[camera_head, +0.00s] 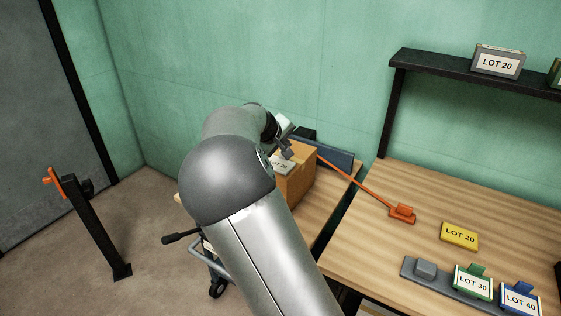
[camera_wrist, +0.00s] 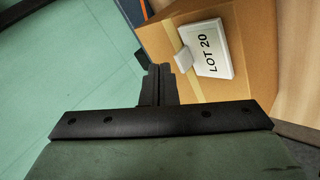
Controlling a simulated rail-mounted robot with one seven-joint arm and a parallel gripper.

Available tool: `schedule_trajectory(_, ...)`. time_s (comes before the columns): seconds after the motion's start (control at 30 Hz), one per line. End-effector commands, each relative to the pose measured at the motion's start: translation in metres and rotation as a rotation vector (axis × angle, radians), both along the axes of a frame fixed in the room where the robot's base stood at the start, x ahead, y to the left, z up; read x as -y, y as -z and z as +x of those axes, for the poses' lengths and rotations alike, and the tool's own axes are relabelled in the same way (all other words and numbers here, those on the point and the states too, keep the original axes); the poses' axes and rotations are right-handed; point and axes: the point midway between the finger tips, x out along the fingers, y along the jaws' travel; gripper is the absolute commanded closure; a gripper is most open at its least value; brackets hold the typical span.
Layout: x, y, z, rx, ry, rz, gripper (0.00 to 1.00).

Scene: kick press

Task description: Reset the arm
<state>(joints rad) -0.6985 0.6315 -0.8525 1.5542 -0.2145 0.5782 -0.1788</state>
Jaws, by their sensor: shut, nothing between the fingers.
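My arm reaches from the bottom of the head view up toward the back wall. My gripper (camera_wrist: 158,82) shows in the wrist view with its dark fingers together and nothing between them. Beyond it is a cardboard box (camera_wrist: 268,60) with a white LOT 20 plate (camera_wrist: 207,52) on its face. In the head view the box (camera_head: 297,182) stands on the left wooden surface, partly hidden behind my arm, and the plate (camera_head: 283,163) lies on its top. My gripper (camera_head: 287,152) is close above the plate there; I cannot tell whether they touch.
An orange lever (camera_head: 370,191) runs between the box and the right table (camera_head: 350,235). That table holds a yellow LOT 20 plate (camera_head: 459,236) and a grey rack (camera_head: 440,283) with LOT 30 and LOT 40 plates. A black shelf (camera_head: 450,69) is above. A dark post (camera_head: 95,228) stands at left.

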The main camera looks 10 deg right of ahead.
Motion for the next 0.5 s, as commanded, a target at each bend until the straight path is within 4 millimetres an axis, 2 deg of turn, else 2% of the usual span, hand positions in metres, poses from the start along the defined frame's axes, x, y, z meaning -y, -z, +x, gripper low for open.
schedule_trajectory(0.4, 0.001, -0.003, -0.001, -0.001, 0.003, 0.004, 1.0)
schedule_trajectory(0.5, 0.017, 0.006, -0.027, -0.033, 0.058, 0.092, 1.0)
